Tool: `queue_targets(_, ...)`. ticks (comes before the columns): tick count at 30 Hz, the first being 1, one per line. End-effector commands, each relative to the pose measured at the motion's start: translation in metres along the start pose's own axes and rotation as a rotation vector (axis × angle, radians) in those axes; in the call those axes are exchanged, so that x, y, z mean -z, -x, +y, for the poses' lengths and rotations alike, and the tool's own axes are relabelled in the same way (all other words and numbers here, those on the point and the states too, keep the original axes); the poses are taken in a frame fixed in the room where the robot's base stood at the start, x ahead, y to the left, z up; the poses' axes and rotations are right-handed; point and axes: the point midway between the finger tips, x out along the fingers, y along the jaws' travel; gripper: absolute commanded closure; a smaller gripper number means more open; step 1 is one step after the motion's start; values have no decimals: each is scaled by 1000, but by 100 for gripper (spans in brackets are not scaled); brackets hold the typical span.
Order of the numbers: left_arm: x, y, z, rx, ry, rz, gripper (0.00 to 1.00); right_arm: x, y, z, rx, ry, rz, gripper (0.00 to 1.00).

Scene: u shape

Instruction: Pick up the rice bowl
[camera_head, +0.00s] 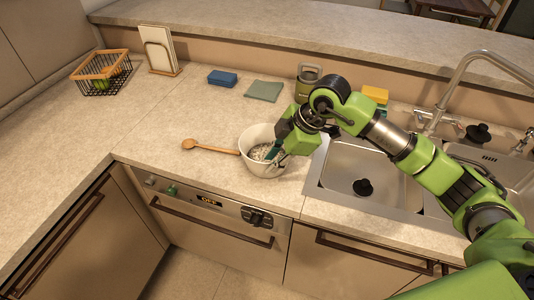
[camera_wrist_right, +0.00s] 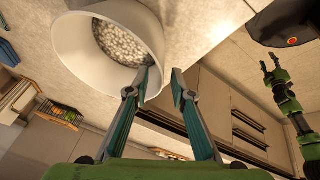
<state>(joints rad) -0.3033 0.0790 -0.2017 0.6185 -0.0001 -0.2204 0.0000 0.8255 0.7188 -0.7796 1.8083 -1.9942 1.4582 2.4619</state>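The rice bowl (camera_head: 253,164) is a white bowl with white grains inside, upright on the counter left of the sink. It also shows tilted at the upper left of the right wrist view (camera_wrist_right: 80,50). My right gripper (camera_head: 272,155) is at the bowl's right side, with a finger over the rim area. In the right wrist view my right gripper (camera_wrist_right: 163,75) has its two fingers apart with a narrow gap. One finger overlaps the bowl's edge; whether it touches is unclear. My left gripper (camera_wrist_right: 272,62) shows at the right of that view, fingers spread and empty.
A wooden spoon (camera_head: 208,147) lies just left of the bowl. The sink (camera_head: 350,203) with a tall faucet (camera_head: 450,85) is to the right. A blue sponge (camera_head: 222,78), green cloth (camera_head: 264,91) and wire basket (camera_head: 101,78) stand behind. The left counter is clear.

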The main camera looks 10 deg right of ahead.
Motion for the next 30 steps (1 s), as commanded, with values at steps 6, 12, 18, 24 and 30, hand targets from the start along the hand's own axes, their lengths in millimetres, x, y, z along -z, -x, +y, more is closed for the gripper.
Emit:
queue_targets(6, 3, 18, -1, 1, 1, 2, 60, -8, -24, -1, 5, -3, 0, 78)
queue_targets(12, 4, 23, -1, 1, 1, 3, 60, -10, -49, 0, 1, 0, 1, 78)
queue_targets(18, 6, 22, -2, 2, 2, 5, 60, -10, -52, 0, 0, 0, 1, 78)
queue_targets(24, 6, 22, -2, 2, 2, 6, 60, -10, -52, 0, 0, 0, 1, 100)
queue_targets(30, 7, 22, -2, 2, 2, 7, 60, -10, -51, 1, -2, 1, 2, 100)
